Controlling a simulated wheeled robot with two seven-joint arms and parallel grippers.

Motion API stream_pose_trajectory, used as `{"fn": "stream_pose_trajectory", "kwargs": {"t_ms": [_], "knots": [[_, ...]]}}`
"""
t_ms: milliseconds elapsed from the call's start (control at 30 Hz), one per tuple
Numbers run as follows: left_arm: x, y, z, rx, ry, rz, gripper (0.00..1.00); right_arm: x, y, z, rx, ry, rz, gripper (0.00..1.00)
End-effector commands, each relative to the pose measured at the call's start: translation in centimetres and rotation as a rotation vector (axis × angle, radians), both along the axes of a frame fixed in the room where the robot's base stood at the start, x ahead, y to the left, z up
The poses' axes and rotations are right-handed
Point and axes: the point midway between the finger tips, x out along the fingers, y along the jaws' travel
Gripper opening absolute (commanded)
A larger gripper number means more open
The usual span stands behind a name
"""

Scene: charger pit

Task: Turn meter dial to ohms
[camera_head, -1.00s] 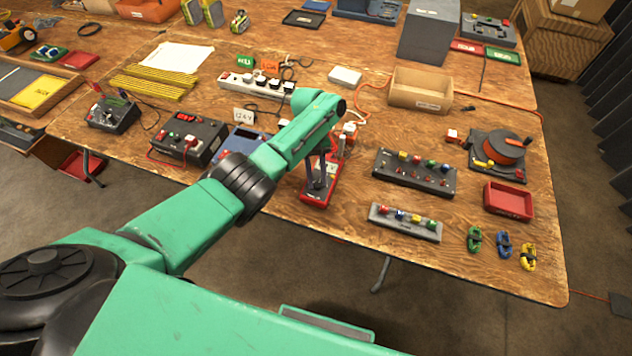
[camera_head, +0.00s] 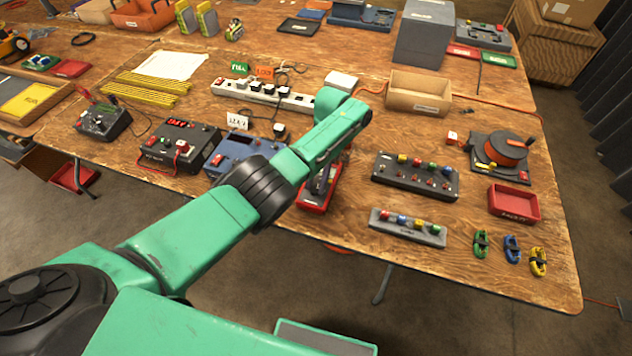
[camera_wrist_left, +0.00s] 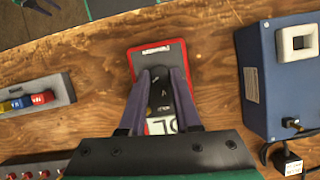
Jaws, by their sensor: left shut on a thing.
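The meter is a red-edged device (camera_head: 309,203) lying on the front part of the table, mostly hidden by my left arm in the head view. In the left wrist view, the meter (camera_wrist_left: 176,56) lies flat between and beyond my fingers. My left gripper (camera_wrist_left: 160,77) is over the meter's face, its two fingers closed on the black dial (camera_wrist_left: 158,92). A white label with dark letters shows just below it. The dial's exact setting cannot be read. In the head view my left gripper (camera_head: 322,178) points down at the meter, partly behind the arm.
A blue box (camera_head: 234,149) stands left of the meter and also shows in the left wrist view (camera_wrist_left: 280,85). A grey strip with coloured knobs (camera_head: 408,228) and a black panel (camera_head: 414,177) lie to the right. A power strip (camera_head: 262,95) is behind.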

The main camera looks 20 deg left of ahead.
Motion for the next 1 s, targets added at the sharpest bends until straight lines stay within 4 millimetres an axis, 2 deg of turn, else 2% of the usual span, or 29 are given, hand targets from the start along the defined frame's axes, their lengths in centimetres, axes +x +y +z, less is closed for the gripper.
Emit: {"fn": "stream_pose_trajectory", "kwargs": {"t_ms": [500,533,600,1000], "knots": [[-0.03,-0.02,0.00,0.000,0.001,-0.023,0.00,0.00,0.03,-0.05,0.000,0.000,0.000,0.50],[-0.03,-0.01,-0.01,0.000,0.001,-0.023,0.39,0.00,0.03,-0.05,0.000,0.000,0.000,0.50],[-0.03,-0.01,-0.01,0.001,0.001,-0.022,0.62,0.00,0.03,-0.05,0.000,0.000,0.000,0.50],[-0.02,0.06,0.51,0.000,0.000,-0.021,0.62,-0.02,0.09,0.51,0.001,0.000,0.000,0.50]]}}
